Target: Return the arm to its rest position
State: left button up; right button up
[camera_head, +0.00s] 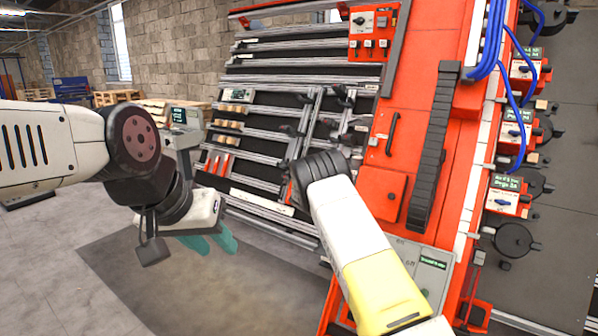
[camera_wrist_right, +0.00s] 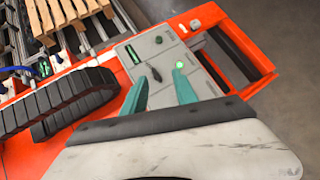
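My left arm comes in from the left in the head view, bent down at the wrist. Its gripper (camera_head: 222,245) hangs over bare floor and touches nothing; the angle hides whether its teal fingers are apart. My right arm rises from the bottom of the head view in front of the orange machine (camera_head: 430,110); its gripper is hidden there. In the right wrist view the right gripper (camera_wrist_right: 160,78) has its two teal fingers apart with nothing between them. They point at a grey control panel (camera_wrist_right: 158,47) with a dark knob and a lit green button (camera_wrist_right: 179,65).
The grey panel also shows in the head view (camera_head: 408,252), close to my right arm. A railed rack (camera_head: 270,95) stands behind the arms. An orange handle frame (camera_wrist_right: 262,65) juts beside the panel. Floor (camera_head: 60,255) at the left is clear.

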jog(key=s+r+m+t+y, duration=0.25)
jog(key=s+r+y, duration=0.55)
jog(key=s+r, duration=1.2)
jog(key=s+a+r+t+y, duration=0.1)
jog(key=s+a+r+y, duration=0.1)
jog(key=s, duration=0.8)
jog(key=s+a+r+t+y, duration=0.1)
jog(key=s+r, duration=0.4)
jog(key=s, duration=0.5)
jog(key=shift+s+a+t+y, duration=0.15)
jog(key=shift+a+t+y, duration=0.4)
jog(key=shift+a, duration=0.55)
